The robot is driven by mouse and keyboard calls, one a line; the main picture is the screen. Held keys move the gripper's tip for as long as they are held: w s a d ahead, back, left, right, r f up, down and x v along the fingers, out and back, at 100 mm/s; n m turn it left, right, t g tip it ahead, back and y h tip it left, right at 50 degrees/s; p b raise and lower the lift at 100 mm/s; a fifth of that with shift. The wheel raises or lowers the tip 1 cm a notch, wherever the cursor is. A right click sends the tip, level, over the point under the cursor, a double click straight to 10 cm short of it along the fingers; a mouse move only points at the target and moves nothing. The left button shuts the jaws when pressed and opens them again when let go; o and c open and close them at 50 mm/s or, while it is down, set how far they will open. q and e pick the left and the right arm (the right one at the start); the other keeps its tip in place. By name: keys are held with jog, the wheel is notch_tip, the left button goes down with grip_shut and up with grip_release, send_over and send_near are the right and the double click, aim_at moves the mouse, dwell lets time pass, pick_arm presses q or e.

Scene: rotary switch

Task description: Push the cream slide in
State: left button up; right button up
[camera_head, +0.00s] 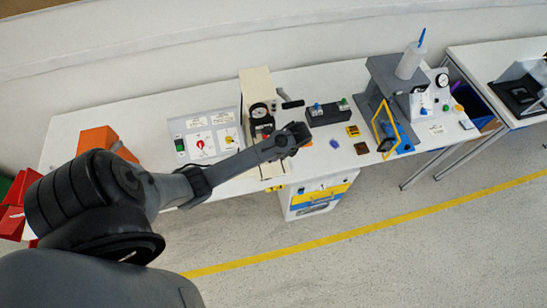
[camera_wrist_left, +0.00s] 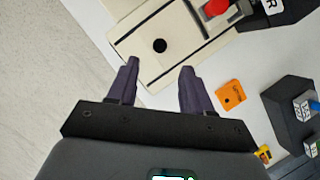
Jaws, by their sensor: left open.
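The cream slide (camera_wrist_left: 180,42), a flat piece with a round black hole and dark slots, lies just beyond my left fingertips in the left wrist view. In the head view, the cream press-like unit (camera_head: 257,86) stands on the bench, and its lower front is partly hidden behind my left arm. My left gripper (camera_head: 302,133) is over the bench in front of this unit. In the wrist view its two dark fingers (camera_wrist_left: 159,68) are apart with nothing between them. I cannot tell whether they touch the slide. My right gripper is in neither view.
A switch panel (camera_head: 205,140) with a red knob is left of the unit. A black box (camera_head: 328,112) is right of it. A grey stand with a yellow frame (camera_head: 384,126) is further right. An orange tag (camera_wrist_left: 230,95) lies right of my fingers in the wrist view.

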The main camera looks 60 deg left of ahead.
pick_arm(q)
jog(key=x, duration=0.8)
jog(key=shift+f+b, duration=0.25)
jog(key=shift+b, duration=0.05)
jog(key=shift+c, duration=0.3)
jog(key=shift+s, duration=0.1)
grip_shut()
jog(key=shift+a, duration=0.1)
